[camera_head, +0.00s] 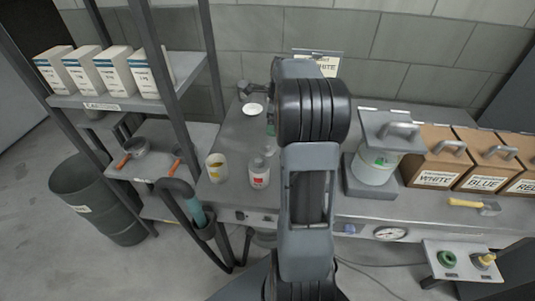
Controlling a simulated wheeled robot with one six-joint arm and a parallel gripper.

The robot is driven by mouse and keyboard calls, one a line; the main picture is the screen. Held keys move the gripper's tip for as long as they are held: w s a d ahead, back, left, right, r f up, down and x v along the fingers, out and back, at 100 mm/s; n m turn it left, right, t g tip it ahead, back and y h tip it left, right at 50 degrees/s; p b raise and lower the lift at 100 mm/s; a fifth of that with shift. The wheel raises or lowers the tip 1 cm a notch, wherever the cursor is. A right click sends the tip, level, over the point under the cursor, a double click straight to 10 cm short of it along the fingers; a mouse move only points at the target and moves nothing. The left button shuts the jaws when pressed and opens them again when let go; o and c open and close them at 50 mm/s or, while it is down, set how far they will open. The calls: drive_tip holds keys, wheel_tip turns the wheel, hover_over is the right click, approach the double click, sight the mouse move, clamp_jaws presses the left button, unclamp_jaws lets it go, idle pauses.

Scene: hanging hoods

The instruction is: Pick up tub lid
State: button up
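A flat white disc (252,109), which looks like the tub lid, lies on the bench to the left of my arm. A white tub (373,167) with a green mark stands on a grey block right of my arm. A grey plate with a handle (392,132) covers the tub's top in this view; I cannot tell whether it touches the tub. My arm rises through the middle of the view and hides the bench behind it. My gripper cannot be made out, so its opening and anything in it are hidden.
A white container with a yellow label (217,167) and a red-labelled jar (259,172) stand near the bench's front left. Labelled brown boxes (433,158) with handles and a yellow-handled tool (474,205) are at right. A shelf rack (110,101) stands left.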

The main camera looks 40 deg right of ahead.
sight(267, 145)
drive_tip(key=f, duration=0.7)
drive_tip(key=shift+w+a+f, duration=0.35)
drive_tip(key=shift+w, duration=0.05)
drive_tip(key=shift+w+a+f, duration=0.1)
drive_tip(key=shift+w+f, duration=0.05)
drive_tip(key=shift+f, duration=0.7)
drive_tip(key=shift+w+a+f, duration=0.1)
drive_tip(key=shift+w+f, duration=0.1)
drive_tip(key=shift+f, duration=0.65)
drive_tip(key=shift+w+a+f, duration=0.1)
drive_tip(key=shift+w+f, duration=0.05)
drive_tip(key=shift+f, duration=0.7)
drive_tip(key=c, duration=1)
